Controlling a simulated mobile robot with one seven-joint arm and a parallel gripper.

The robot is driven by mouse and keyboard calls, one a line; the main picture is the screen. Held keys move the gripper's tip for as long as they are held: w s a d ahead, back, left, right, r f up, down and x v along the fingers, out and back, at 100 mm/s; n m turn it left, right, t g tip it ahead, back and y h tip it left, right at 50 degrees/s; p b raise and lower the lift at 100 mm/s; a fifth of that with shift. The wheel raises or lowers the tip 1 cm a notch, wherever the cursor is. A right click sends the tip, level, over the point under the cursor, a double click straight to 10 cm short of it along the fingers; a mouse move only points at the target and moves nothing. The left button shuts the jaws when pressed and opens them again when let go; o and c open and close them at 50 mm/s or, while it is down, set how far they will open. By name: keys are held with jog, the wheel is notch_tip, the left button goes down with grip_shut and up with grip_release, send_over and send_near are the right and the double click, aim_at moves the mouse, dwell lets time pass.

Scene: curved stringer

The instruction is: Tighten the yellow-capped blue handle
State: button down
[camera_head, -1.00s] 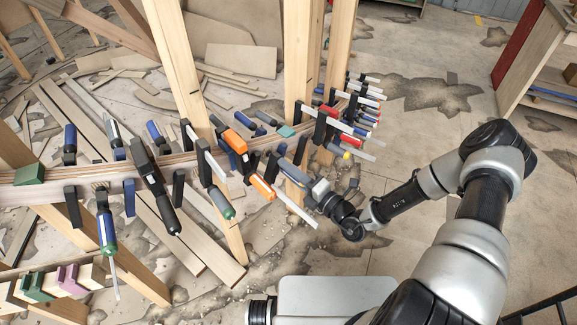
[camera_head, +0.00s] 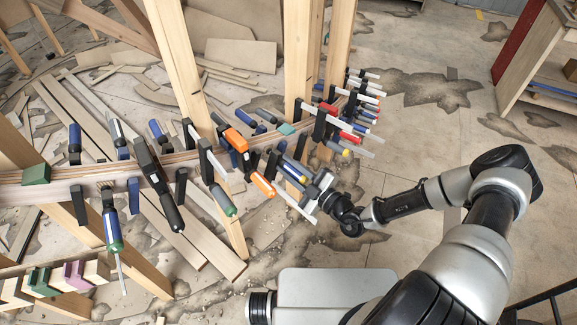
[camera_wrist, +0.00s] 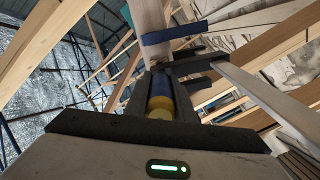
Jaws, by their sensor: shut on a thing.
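The yellow-capped blue handle (camera_wrist: 161,92) is between my gripper's fingers in the wrist view, with its yellow end facing the camera. In the head view the blue handle (camera_head: 291,170) sits on a clamp on the curved stringer, its yellow cap pointing toward my gripper. My gripper (camera_head: 318,188) is at the handle's end; in the wrist view its dark fingers (camera_wrist: 158,108) are shut on the handle. The clamp's dark jaw and pale bar (camera_wrist: 265,92) extend to the right of the handle. The fingers hide the handle's sides.
The curved wooden stringer (camera_head: 95,174) carries several other clamps close by, including an orange-handled one (camera_head: 263,185) just left of my gripper and red-handled ones (camera_head: 350,137) to the right. Upright wooden posts (camera_head: 297,60) stand behind.

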jog(key=m, duration=0.4)
jog(key=shift+m, duration=2.6)
jog(key=c, duration=1.5)
grip_release()
jog(key=shift+d, duration=0.1)
jog(key=v, duration=1.7)
jog(key=shift+s+d+r, duration=0.1)
jog(key=shift+s+r, duration=0.05)
jog(key=shift+s, duration=0.05)
